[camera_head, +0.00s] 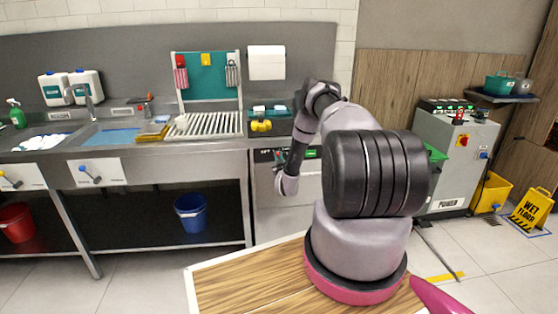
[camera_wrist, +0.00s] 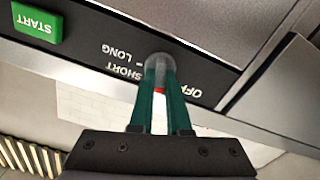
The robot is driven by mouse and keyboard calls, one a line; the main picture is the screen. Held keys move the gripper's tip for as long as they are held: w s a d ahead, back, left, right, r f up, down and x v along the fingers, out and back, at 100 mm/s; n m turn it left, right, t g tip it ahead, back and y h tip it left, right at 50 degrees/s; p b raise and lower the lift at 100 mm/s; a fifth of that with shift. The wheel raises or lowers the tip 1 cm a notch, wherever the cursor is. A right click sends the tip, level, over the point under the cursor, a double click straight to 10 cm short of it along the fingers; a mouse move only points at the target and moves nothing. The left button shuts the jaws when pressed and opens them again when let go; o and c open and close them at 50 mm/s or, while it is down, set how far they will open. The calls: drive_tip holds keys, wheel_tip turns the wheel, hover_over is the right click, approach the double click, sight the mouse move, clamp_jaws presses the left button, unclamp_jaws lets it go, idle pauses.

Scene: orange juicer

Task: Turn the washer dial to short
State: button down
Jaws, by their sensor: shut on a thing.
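The washer dial (camera_wrist: 160,60) is a round grey knob on the black control panel in the wrist view. The labels SHORT, LONG and OFF show around it, upside down in this view. My gripper (camera_wrist: 159,72) has its two green fingers closed on the dial from either side. A small red mark shows between the fingers. It cannot be told which label the dial points to.
A green START button (camera_wrist: 36,22) sits on the same panel, left in the wrist view. Sinks and a drying rack (camera_head: 210,123) line the counter. A grey POWER cabinet (camera_head: 452,165) stands at right. A wooden table top (camera_head: 235,285) is in front.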

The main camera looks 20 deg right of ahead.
drive_tip(key=m, duration=0.6)
drive_tip(key=shift+d, duration=0.1)
drive_tip(key=shift+m, duration=0.3)
idle(0.3)
drive_tip(key=c, duration=0.9)
unclamp_jaws()
drive_tip(key=v, duration=1.1)
drive_tip(key=shift+w, duration=0.1)
